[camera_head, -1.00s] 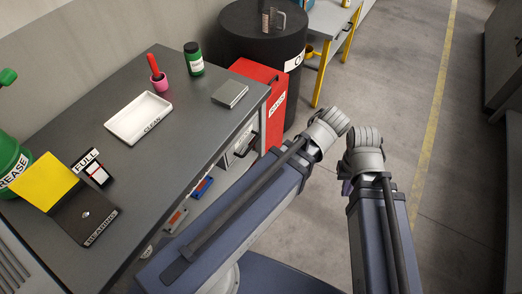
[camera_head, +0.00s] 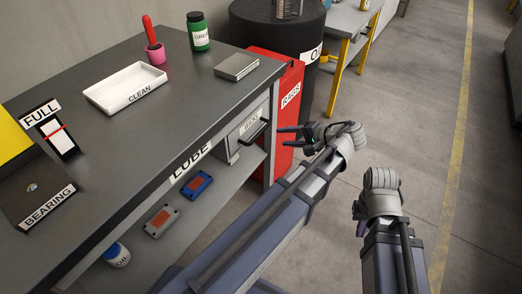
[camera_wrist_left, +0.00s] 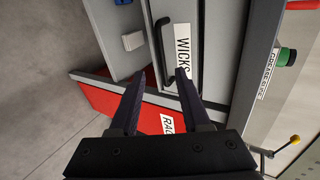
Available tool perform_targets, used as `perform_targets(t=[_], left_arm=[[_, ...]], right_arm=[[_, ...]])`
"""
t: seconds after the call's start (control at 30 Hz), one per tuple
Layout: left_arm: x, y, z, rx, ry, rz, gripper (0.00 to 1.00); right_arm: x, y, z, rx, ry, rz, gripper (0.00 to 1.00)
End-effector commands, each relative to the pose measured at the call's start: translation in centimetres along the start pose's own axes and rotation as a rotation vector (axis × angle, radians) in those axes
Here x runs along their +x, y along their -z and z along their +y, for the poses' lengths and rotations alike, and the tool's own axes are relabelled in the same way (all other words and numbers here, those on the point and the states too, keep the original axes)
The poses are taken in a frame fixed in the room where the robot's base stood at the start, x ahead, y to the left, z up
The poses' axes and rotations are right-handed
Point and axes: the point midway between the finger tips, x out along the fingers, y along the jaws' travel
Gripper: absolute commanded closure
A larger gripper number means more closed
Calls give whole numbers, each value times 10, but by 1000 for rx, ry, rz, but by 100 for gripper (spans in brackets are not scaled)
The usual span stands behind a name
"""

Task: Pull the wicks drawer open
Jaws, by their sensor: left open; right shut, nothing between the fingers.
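The wicks drawer (camera_head: 236,142) is a small grey drawer under the right end of the workbench top, with a black bar handle (camera_head: 255,132). It looks closed. In the left wrist view, the drawer shows its white WICKS label (camera_wrist_left: 183,50) beside the handle (camera_wrist_left: 159,55). My left gripper (camera_head: 279,139) is open and empty, just right of the handle in the head view. In the left wrist view, its two dark fingers (camera_wrist_left: 159,76) point at the handle's lower end; I cannot tell whether they touch it. My right gripper (camera_head: 359,218) is shut and empty, over the floor.
A red RAGS bin (camera_head: 287,103) stands close beside the bench's right end, behind my left gripper. The bench top (camera_head: 185,95) carries a white tray (camera_head: 127,87) and a grey block (camera_head: 236,67). Floor to the right is clear.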

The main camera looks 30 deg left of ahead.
Motion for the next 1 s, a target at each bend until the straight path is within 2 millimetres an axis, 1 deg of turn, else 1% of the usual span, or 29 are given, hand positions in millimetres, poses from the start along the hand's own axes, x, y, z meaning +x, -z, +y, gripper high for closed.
perform_targets(t=[0.03,0.1,0.2,0.33,0.4,0.5,0.77,0.87,1.0], left_arm=[[20,8,19,-8,42,-7,53],[34,13,23,-18,103,-15,53],[49,20,26,-31,185,-25,53],[62,26,28,-43,267,-35,53],[66,28,27,-48,299,-40,53],[69,30,26,-52,328,-43,53],[71,30,22,-54,342,-46,53],[79,29,20,-54,341,-46,53],[100,28,13,-55,341,-47,53]], right_arm=[[35,2,-4,0,-1,0,100],[57,3,-6,-1,-1,0,100],[84,5,-8,-1,-2,0,100],[110,6,-11,-2,-3,0,100],[118,7,-12,-2,-3,0,100],[125,7,-12,-2,-3,0,100],[125,7,-12,-2,-3,0,100],[128,8,-13,-2,-3,1,100],[133,8,-13,-3,-2,1,100]])
